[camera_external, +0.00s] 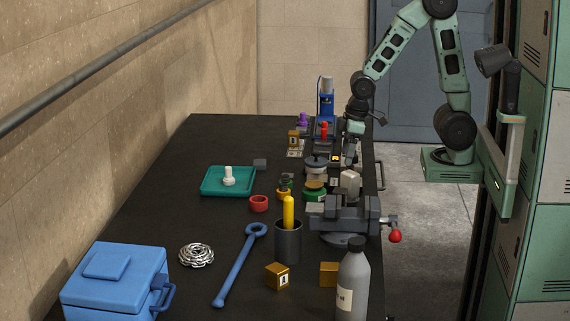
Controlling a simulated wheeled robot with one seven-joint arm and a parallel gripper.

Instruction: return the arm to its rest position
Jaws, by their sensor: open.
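My green and black arm reaches from the right over the far right part of the dark table (165,185). Its elbow is raised and its forearm slopes down to the left. My gripper (350,157) points down at the table's right side, among small items. It is small in this view, its jaws look open, and I see nothing held in them. It is close above or beside a grey block (350,183) and a round dark-topped piece (316,162); I cannot tell whether it touches either.
A blue upright device (326,98) stands behind my gripper. A grey vise (345,215) with a red-knobbed handle is in front. Nearer are a dark cup (288,242), a grey bottle (353,285) and a blue cooler (117,282). Green lockers (545,170) stand right. The table's far left is clear.

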